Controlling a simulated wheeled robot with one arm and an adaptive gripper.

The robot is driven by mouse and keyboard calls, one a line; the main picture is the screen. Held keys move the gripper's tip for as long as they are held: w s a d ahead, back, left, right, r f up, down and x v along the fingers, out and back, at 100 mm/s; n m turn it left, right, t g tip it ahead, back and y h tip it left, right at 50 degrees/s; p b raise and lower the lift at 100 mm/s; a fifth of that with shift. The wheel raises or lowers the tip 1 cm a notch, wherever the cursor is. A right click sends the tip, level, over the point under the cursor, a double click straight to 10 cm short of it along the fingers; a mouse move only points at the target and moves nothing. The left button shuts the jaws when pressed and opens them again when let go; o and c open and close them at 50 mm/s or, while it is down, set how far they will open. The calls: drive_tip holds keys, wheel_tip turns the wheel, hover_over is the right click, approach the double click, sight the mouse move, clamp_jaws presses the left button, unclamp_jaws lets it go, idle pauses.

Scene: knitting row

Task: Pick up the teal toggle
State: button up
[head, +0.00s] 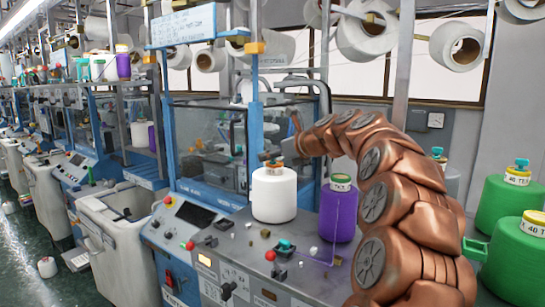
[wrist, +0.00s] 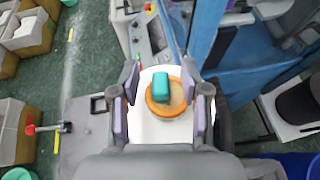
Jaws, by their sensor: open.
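A teal toggle (wrist: 161,88) sits on the orange top (wrist: 152,106) of a white yarn cone (head: 274,195). In the wrist view it lies between the two fingers of my gripper (wrist: 165,93). The fingers are open, one on each side, with a gap to the toggle. In the head view my gripper (head: 274,158) is at the top of the white cone and largely hides the toggle.
A purple cone (head: 338,210) stands right of the white one. Green cones (head: 508,205) with teal tops stand at far right. The grey panel (head: 235,250) carries knobs and switches. A blue machine frame (head: 255,120) and glass guard rise behind.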

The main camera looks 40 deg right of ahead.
sight(276, 165)
drive_tip(key=c, duration=0.8)
drive_tip(key=shift+r+b, duration=0.35)
drive_tip(key=shift+r, duration=1.3)
drive_tip(key=shift+s+a+r, duration=0.15)
drive_tip(key=shift+s+r, duration=0.05)
drive_tip(key=shift+s, duration=0.75)
drive_tip(key=s+a+r+b, duration=0.1)
drive_tip(key=s+a+b, duration=0.1)
drive_tip(key=s, duration=1.2)
drive_tip(key=shift+a+r+b, duration=0.15)
drive_tip(key=shift+a+b, duration=0.2)
drive_tip(key=shift+b, duration=0.45)
drive_tip(key=shift+w, duration=0.1)
